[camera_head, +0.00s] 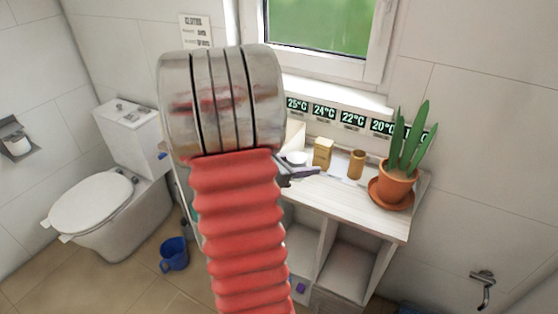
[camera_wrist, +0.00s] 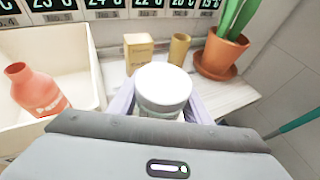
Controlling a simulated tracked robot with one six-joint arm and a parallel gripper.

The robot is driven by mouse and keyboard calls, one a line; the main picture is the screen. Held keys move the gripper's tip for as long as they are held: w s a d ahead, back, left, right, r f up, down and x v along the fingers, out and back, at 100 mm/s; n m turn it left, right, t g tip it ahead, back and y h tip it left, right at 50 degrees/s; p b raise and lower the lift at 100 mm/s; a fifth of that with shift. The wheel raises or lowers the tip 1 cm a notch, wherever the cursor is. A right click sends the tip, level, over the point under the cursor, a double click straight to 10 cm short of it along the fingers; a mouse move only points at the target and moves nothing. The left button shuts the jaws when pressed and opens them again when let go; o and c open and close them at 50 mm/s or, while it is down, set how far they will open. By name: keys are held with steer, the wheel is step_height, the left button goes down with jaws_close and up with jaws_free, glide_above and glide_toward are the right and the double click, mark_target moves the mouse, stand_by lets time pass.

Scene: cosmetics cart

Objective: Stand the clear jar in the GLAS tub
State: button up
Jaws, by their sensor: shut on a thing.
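The jar (camera_wrist: 163,92) has a white lid and a pale body, and it stands upright between the fingers of my gripper (camera_wrist: 160,106) in the wrist view. The gripper is shut on it. The jar's lower part is hidden by the gripper. In the head view the jar (camera_head: 296,158) is small, just above my gripper (camera_head: 303,172); my red arm covers much of the scene. An open cream tub (camera_wrist: 88,62) is left of the jar in the wrist view, with a red bottle (camera_wrist: 38,92) inside. I cannot read any GLAS label on it.
A tan box (camera_head: 322,153) and a brown cylinder (camera_head: 356,164) stand behind the jar on the cart top. A potted plant (camera_head: 396,184) stands at the right end. Temperature displays (camera_head: 353,119) line the back.

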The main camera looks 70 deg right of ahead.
steer(key=shift+w+d+r+n+t+h, duration=0.1)
steer(key=shift+d+r+n+t+h, duration=0.25)
steer(key=shift+d+n+t, duration=0.3)
steer(key=shift+w+d+r+n+t+h, duration=0.1)
steer(key=shift+d+r+n+t+h, duration=0.15)
steer(key=shift+d+r+n+t, duration=0.4)
steer(key=shift+w+d+r+n+t+h, duration=0.1)
steer(key=shift+d+r+n+t+h, duration=0.25)
steer(key=shift+d, duration=0.55)
steer(key=shift+f, duration=0.1)
glide_above(305, 181)
steer(key=shift+w+f, duration=0.1)
steer(key=shift+f, duration=2.85)
steer(key=shift+f, duration=2.05)
steer(key=o, duration=0.9)
steer(key=shift+f, duration=0.15)
steer(key=shift+c, duration=0.2)
